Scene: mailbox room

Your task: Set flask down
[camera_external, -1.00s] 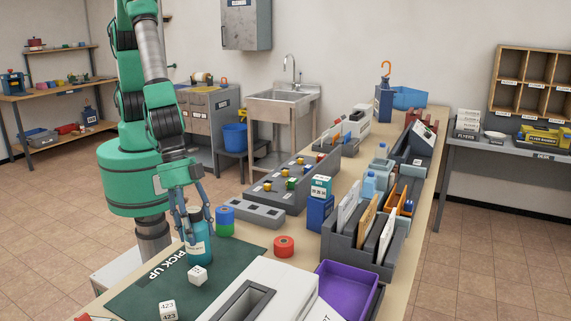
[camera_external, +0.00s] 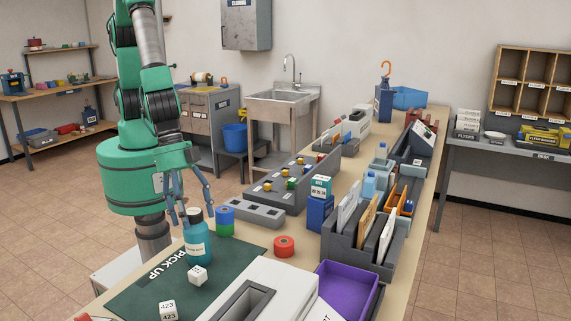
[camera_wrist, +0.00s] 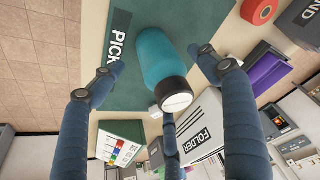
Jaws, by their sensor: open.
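The teal flask (camera_external: 198,247) with a dark cap stands upright on the dark green "PICK UP" mat (camera_external: 137,291), near the mat's far edge. My gripper (camera_external: 196,216) is open just above and behind the flask, with its fingers spread around the cap's height. In the wrist view the flask (camera_wrist: 160,62) lies between my spread blue fingers (camera_wrist: 160,88), with gaps on both sides and its cap toward the camera. I cannot tell whether the third finger touches it.
A white die (camera_external: 197,275) and a white numbered block (camera_external: 168,309) are on the mat. A white box (camera_external: 262,290) is in front.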

